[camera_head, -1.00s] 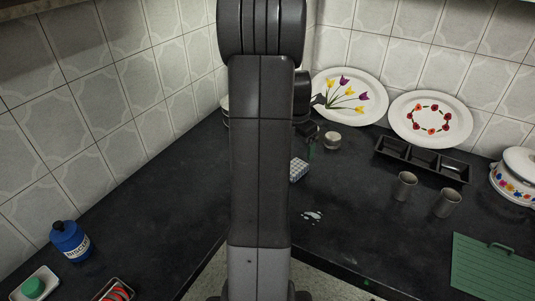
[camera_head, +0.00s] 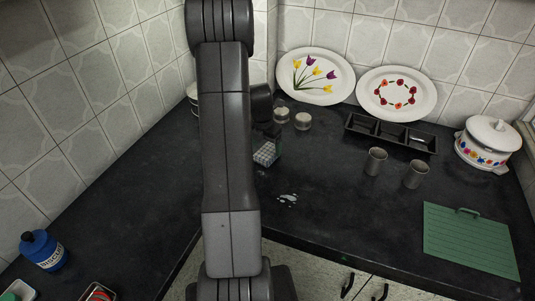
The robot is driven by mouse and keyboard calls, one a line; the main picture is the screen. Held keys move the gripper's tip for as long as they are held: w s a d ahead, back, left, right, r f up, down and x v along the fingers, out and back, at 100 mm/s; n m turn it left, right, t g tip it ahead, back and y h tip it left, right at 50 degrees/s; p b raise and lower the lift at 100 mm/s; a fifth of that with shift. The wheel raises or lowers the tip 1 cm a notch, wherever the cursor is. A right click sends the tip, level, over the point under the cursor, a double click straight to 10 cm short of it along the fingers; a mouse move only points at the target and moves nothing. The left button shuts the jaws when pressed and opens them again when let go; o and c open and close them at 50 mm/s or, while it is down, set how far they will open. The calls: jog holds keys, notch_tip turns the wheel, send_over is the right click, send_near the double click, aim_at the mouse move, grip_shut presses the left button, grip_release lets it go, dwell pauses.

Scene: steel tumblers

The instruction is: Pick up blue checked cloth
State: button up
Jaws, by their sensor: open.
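The checked cloth (camera_head: 266,155) is a small pale, grey-blue checked patch on the dark counter, just right of my arm. Its left edge may be hidden behind the arm. My gripper (camera_head: 268,136) is dark and small in the picture, just above the cloth and partly covered by my arm. It is open, and nothing shows held in it. I cannot tell whether its fingers touch the cloth.
Two small round tins (camera_head: 302,121) stand behind the cloth. Two steel tumblers (camera_head: 376,161), a black sectioned tray (camera_head: 391,133), a white pot (camera_head: 487,142) and a green board (camera_head: 469,240) lie to the right.

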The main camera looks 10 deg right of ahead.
aim_at(267, 151)
jog(key=shift+w+d+f, duration=0.1)
jog(key=shift+d+f, duration=0.05)
jog(key=shift+f, duration=0.75)
jog(key=shift+w+d+f, duration=0.1)
jog(key=shift+f, duration=0.8)
jog(key=shift+s, duration=0.1)
jog(key=shift+c, duration=0.4)
jog(key=c, duration=1)
jog(key=shift+r, duration=0.1)
